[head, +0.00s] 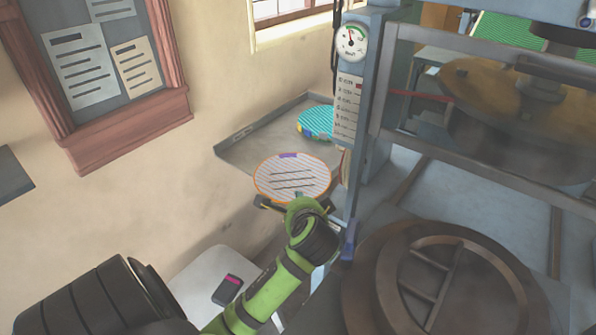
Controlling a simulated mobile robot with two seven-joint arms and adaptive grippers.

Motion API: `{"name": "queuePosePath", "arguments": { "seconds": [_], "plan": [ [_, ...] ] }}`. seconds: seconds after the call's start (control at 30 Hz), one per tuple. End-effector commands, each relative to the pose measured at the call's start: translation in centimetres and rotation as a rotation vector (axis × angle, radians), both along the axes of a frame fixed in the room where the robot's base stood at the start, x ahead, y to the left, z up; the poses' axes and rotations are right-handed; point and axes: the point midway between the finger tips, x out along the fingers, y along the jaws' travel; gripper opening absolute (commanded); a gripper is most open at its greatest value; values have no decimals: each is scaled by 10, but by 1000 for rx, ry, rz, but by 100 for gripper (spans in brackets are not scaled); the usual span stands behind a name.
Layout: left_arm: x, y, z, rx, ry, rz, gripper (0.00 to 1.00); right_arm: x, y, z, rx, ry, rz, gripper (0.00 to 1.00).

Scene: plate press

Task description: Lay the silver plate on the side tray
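A round, pale grey striped plate (291,170) with an orange rim, dark lines and a purple mark is in the middle of the head view; I take it as the silver plate. The side tray (245,152), a grey shelf by the wall, is behind and under it in the picture. The plate overlaps the tray's near edge; I cannot tell whether it rests on it or is above it. My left gripper (296,203), on a green arm, is at the plate's near edge. Its fingertips are partly hidden by the plate, so its grip is unclear. My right gripper is out of view.
A teal striped disc (316,121) with a yellow and blue edge lies at the tray's back right. The blue-grey press frame (372,120) with a gauge (351,42) stands close to the right. The tray's left part is bare. The wall (200,60) bounds it.

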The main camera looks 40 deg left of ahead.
Motion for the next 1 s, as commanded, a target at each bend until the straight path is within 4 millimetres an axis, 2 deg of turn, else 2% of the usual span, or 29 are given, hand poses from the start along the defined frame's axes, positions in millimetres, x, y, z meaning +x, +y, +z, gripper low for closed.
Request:
{"name": "queuePosePath", "arguments": {
  "seconds": [0.2,0.4,0.6,0.87,0.93,1.0],
  "plan": [
    [-26,-33,26,-5,-3,-1,31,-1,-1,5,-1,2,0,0],
    [-46,-57,44,-3,-2,-2,31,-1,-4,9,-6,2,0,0],
    [-55,-67,52,-1,-1,1,31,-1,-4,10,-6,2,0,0],
    [-56,-68,52,-1,-1,1,31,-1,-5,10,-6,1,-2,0],
    [-56,-68,52,0,0,0,51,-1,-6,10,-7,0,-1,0],
    [-55,-67,53,6,1,-3,51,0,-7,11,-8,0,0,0]
  ]
}}
